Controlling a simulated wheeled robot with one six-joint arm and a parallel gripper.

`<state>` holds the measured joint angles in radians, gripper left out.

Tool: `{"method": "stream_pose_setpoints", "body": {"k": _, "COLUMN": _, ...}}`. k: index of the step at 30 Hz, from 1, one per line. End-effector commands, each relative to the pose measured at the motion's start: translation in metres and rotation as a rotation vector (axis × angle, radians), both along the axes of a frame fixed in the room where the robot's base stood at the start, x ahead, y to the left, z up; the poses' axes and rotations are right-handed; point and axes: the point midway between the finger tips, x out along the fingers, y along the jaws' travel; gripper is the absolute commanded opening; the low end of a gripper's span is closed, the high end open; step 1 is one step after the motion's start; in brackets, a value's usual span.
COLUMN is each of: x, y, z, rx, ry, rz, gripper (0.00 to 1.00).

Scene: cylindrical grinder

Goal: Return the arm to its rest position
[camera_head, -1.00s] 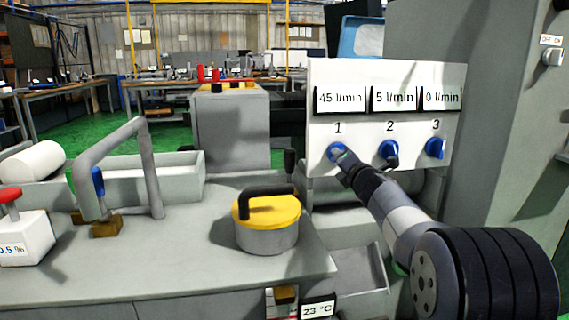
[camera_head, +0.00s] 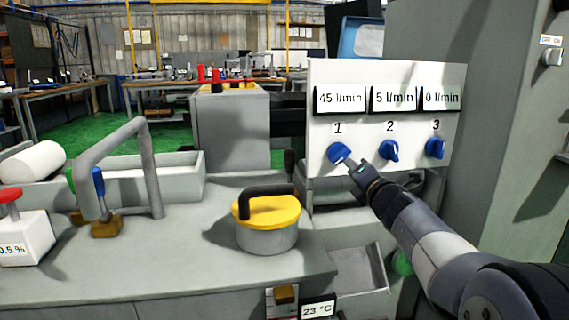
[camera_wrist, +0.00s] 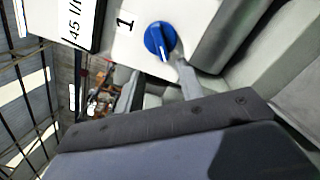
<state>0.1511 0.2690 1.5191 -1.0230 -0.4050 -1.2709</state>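My gripper (camera_head: 357,167) is in front of the white panel (camera_head: 322,75), just to the lower right of the blue knob 1 (camera_head: 340,153) in the head view. My arm reaches in from the lower right.
Knob 2 (camera_head: 389,151) and knob 3 (camera_head: 435,148) are right of knob 1. The displays above read 45, 5 and 0 l/min. A yellow-lidded pot (camera_head: 268,225) and a grey bent pipe (camera_head: 150,170) stand on the bench to the left. A grey cabinet (camera_head: 500,120) rises at right.

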Motion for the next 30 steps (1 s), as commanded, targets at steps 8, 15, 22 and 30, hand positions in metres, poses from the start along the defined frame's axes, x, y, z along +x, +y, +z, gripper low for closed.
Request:
{"method": "stream_pose_setpoints", "body": {"k": 8, "x": 0.05, "y": 0.01, "z": -0.003, "rx": 0.0, "ry": 0.004, "rz": 0.002, "gripper": 0.36}}
{"method": "stream_pose_setpoints", "body": {"k": 15, "x": 0.088, "y": 0.018, "z": -0.002, "rx": -0.001, "ry": 0.003, "rz": 0.002, "gripper": 0.36}}
{"method": "stream_pose_setpoints", "body": {"k": 22, "x": 0.089, "y": 0.018, "z": 0.005, "rx": 0.316, "ry": 0.066, "rz": 0.0, "gripper": 0.36}}
{"method": "stream_pose_setpoints", "body": {"k": 30, "x": 0.088, "y": 0.018, "z": 0.004, "rx": 0.571, "ry": 0.115, "rz": 0.0, "gripper": 0.36}}
